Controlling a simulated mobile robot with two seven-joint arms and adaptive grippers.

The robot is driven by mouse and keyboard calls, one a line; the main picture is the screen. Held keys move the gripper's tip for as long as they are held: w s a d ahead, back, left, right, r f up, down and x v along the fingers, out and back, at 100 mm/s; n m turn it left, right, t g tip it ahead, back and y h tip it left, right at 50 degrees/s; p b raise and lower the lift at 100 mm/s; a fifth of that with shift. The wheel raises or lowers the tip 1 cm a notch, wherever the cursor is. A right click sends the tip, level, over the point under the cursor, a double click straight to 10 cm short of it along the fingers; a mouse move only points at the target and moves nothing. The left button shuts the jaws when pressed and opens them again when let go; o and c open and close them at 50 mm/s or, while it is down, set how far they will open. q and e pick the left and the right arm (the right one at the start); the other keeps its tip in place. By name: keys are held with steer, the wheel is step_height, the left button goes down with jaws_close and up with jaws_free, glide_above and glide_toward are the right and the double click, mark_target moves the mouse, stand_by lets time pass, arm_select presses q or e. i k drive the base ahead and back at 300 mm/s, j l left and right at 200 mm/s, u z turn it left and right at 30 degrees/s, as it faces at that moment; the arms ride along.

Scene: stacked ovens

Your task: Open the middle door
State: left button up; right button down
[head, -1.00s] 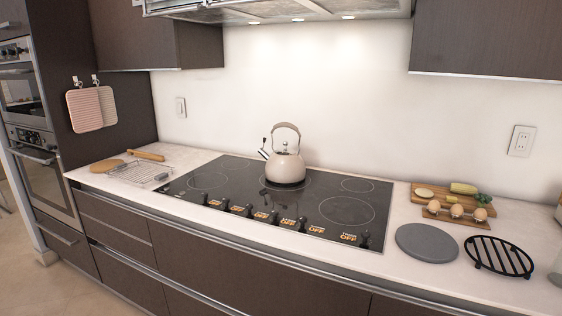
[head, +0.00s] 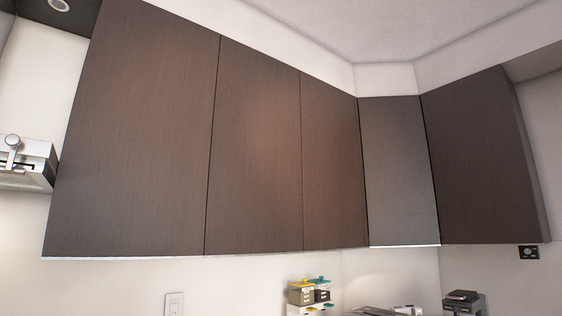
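A row of dark brown wall cabinet doors fills the head view. On the long wall there are three flat doors side by side: a wide left door (head: 135,135), a middle door (head: 255,150) and a right door (head: 333,165). All look shut, with thin dark seams between them and no handles visible. The stacked ovens are not in view. Which door the task calls the middle one cannot be told for certain. Neither of my grippers is in view.
A corner cabinet (head: 398,170) and another wall cabinet (head: 480,160) continue the row to the right. The range hood (head: 25,165) is at the left edge. Below are a wall outlet (head: 174,304), small lidded containers (head: 309,291) and a dark appliance (head: 462,302).

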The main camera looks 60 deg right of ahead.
mark_target(254, 200)
steer(key=z, duration=1.75)
